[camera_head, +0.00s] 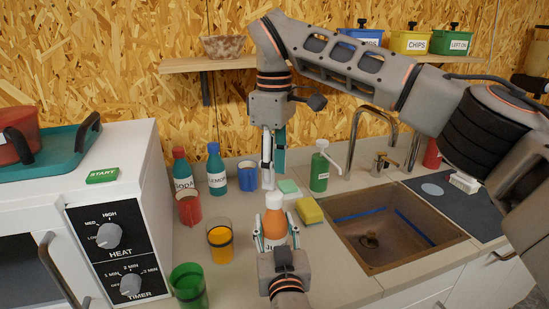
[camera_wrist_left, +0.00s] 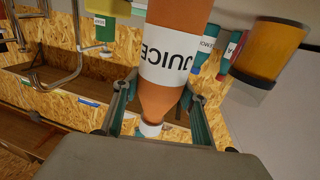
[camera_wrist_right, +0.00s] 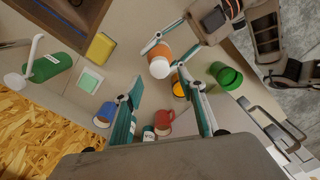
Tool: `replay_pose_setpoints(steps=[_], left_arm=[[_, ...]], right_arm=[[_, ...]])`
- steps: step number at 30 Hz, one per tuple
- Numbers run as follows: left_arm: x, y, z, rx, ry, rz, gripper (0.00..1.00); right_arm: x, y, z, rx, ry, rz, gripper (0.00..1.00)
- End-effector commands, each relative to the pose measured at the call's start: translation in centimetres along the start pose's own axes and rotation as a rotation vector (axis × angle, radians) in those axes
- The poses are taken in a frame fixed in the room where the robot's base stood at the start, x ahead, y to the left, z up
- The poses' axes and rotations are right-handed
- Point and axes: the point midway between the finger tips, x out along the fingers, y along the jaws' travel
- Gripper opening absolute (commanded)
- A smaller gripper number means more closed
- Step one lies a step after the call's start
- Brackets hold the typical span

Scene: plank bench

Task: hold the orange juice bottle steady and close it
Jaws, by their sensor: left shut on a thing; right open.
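The orange juice bottle (camera_head: 273,224) stands upright on the counter, its white top (camera_head: 274,200) facing up. My left gripper (camera_head: 275,232) is shut around the bottle's body; in the left wrist view its fingers (camera_wrist_left: 158,95) lie on either side of the bottle (camera_wrist_left: 170,60). My right gripper (camera_head: 272,175) points down above the bottle, open and empty, apart from the white top. In the right wrist view the white top (camera_wrist_right: 159,67) shows just beyond the open fingers (camera_wrist_right: 158,82). I cannot tell how tightly the white top sits.
An amber glass (camera_head: 220,243), red mug (camera_head: 189,208) and green glass (camera_head: 188,286) stand left of the bottle. A yellow sponge (camera_head: 309,210) and green dispenser (camera_head: 320,168) are close on the right, before the sink (camera_head: 385,240). Soda (camera_head: 181,170) and lemon (camera_head: 216,170) bottles stand behind.

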Motion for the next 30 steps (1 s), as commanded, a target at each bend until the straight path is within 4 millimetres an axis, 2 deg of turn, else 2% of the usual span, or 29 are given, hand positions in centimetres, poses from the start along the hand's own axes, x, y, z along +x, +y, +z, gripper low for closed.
replay_pose_setpoints(steps=[30], left_arm=[[0.0, 0.0, 0.0, 0.0, 0.001, -0.001, 0.0]], right_arm=[[-1.4, 0.0, 0.0, -1.864, 0.0, -0.001, 0.4]])
